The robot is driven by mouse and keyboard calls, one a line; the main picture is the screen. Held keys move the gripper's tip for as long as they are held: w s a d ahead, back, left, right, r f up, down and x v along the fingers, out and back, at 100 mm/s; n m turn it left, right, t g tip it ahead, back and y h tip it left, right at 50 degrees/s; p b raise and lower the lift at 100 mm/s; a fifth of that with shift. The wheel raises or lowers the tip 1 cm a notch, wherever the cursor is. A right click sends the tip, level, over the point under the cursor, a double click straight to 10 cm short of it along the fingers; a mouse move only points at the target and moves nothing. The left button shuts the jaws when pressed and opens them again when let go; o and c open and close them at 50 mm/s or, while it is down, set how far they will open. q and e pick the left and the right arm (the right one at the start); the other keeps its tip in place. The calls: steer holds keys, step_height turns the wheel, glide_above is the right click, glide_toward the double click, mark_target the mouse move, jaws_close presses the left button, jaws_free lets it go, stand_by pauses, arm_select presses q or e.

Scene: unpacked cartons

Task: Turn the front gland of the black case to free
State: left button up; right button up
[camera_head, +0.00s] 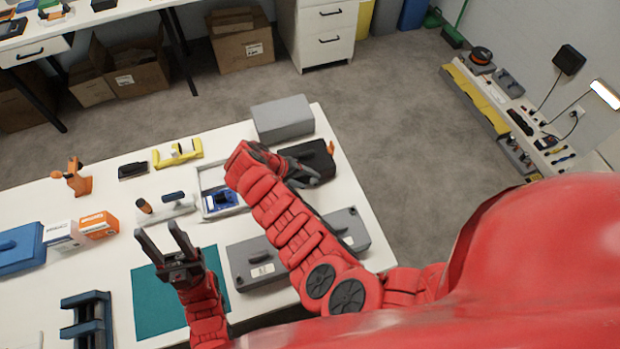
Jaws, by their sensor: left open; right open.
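The black case (322,160) lies near the far right edge of the white table, with a small orange piece (331,147) at its right end. My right gripper (308,178) is open over the near left part of the case. Its dark fingers blend with the black case, so I cannot tell whether they touch it. The front gland cannot be made out; the fingers and wrist cover part of the case. My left gripper (158,232) is open and empty, fingers pointing up, above a green mat (150,305) at the near side of the table.
A grey box (283,118) stands just behind the black case. Grey cases (250,262) lie near my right forearm. A white frame with a blue part (219,200) sits left of my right wrist. Bare table (120,210) shows at the left.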

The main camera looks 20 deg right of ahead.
mark_target(314, 182)
steer(key=shift+x, duration=1.15)
steer(key=shift+w, duration=0.1)
jaws_close()
